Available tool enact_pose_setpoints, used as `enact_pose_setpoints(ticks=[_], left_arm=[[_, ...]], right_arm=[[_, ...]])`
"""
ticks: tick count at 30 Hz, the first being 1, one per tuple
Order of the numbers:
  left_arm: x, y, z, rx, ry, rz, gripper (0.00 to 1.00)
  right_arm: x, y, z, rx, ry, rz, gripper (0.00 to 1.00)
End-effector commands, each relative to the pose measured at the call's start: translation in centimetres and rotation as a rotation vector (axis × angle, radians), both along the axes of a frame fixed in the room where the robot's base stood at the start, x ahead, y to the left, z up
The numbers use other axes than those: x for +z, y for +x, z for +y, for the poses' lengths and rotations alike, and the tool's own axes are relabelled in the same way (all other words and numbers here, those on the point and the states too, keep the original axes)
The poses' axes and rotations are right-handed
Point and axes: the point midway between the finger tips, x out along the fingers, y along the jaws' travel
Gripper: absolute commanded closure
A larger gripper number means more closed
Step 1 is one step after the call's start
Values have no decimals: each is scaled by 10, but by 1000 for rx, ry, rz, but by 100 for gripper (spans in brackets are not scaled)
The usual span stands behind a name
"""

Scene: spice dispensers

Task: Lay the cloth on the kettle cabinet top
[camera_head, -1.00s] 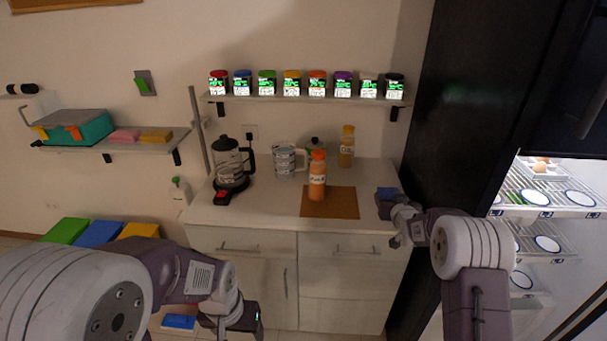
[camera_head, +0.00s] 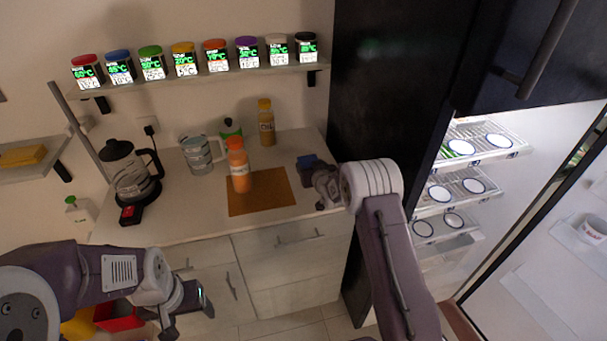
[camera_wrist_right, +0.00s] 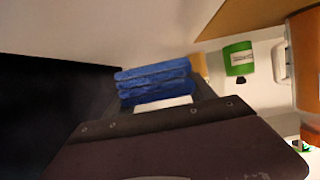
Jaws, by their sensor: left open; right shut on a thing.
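The blue cloth (camera_head: 308,160) is folded in layers and is held in my right gripper (camera_head: 312,168). It also shows in the right wrist view (camera_wrist_right: 155,82), between the gripper's fingers. The gripper is low over the right end of the kettle cabinet top (camera_head: 205,212); I cannot tell whether the cloth touches the surface. My left gripper (camera_head: 190,305) is open and empty, in front of the cabinet's drawers and below the top.
A kettle (camera_head: 130,172), a glass mug (camera_head: 200,153), an orange bottle (camera_head: 238,165) on a brown mat (camera_head: 262,192) and a yellow bottle (camera_head: 266,122) stand on the top. A shelf of spice jars (camera_head: 185,58) hangs above. The open fridge (camera_head: 455,170) is at right.

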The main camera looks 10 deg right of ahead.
Motion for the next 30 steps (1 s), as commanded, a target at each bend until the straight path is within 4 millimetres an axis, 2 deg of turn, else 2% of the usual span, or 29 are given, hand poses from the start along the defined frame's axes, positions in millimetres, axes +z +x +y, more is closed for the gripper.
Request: enact_pose_setpoints(ticks=[4,10,22,23,25,30], left_arm=[[0,0,0,0,0,0,30],[0,0,0,0,0,0,30],[-5,0,0,0,0,0,30],[-5,0,0,0,0,0,30],[-3,0,0,0,0,0,30],[-3,0,0,0,0,0,30]], right_arm=[[-6,0,0,0,0,-2,75],[-37,0,0,0,0,0,75],[-45,0,0,0,0,-3,75],[-44,0,0,0,0,-2,34],[-43,0,0,0,0,-2,15],[-43,0,0,0,0,-2,15]])
